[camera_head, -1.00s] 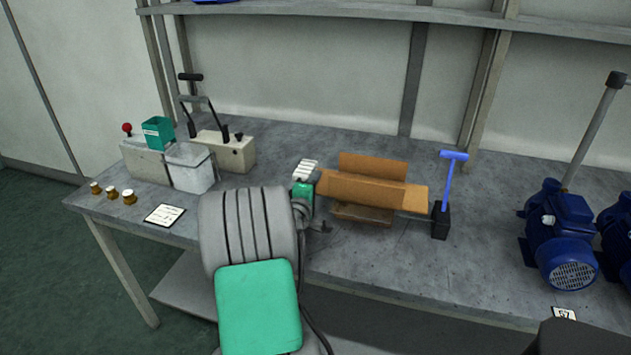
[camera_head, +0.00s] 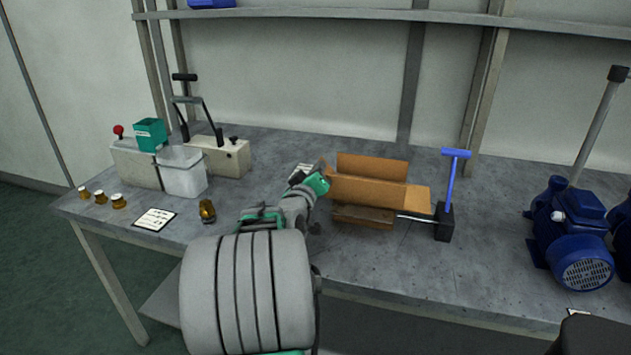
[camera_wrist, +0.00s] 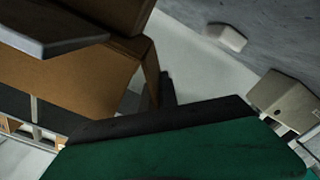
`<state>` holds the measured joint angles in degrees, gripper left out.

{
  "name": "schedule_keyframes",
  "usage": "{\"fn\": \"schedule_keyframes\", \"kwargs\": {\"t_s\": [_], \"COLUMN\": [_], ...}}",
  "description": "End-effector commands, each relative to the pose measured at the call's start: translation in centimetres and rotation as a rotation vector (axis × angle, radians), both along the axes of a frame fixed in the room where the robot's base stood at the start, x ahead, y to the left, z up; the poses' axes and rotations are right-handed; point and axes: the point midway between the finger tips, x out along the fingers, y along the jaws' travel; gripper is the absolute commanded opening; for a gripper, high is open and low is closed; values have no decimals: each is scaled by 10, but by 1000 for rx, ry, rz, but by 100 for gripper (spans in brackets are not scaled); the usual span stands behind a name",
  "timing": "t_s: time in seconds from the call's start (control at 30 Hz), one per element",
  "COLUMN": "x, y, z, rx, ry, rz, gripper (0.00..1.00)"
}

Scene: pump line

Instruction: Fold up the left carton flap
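The brown cardboard carton (camera_head: 375,191) stands on the bench, with a raised back panel (camera_head: 372,167) and a flap (camera_head: 418,200) sticking out to the right. My gripper (camera_head: 322,168) is at the carton's left end, close against it. The green wrist part covers much of that end, so the left flap cannot be made out clearly there. In the wrist view, brown cardboard (camera_wrist: 70,90) fills the left side, close to the dark edge of my green gripper body. Whether the fingers touch the flap, or are open or shut, cannot be told.
A blue-handled tool in a black block (camera_head: 444,222) stands just right of the carton. Blue pumps (camera_head: 570,235) stand farther right. A lever press (camera_head: 222,155), a clear bin (camera_head: 182,175) and several brass fittings (camera_head: 101,197) are at left. Bare bench lies in front of the carton.

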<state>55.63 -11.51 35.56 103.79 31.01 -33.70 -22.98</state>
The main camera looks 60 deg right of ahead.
Motion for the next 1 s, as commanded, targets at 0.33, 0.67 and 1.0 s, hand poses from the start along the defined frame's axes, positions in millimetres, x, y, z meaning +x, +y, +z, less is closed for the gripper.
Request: {"fn": "schedule_keyframes", "kwargs": {"t_s": [0.33, 0.67, 1.0], "x": [-7, -9, -9], "y": [-1, -1, -1], "z": [3, 5, 5], "rx": [27, 36, 36], "ry": [-168, -207, -206], "rz": [-1, 0, 0], "gripper": [0, 0, 9]}}
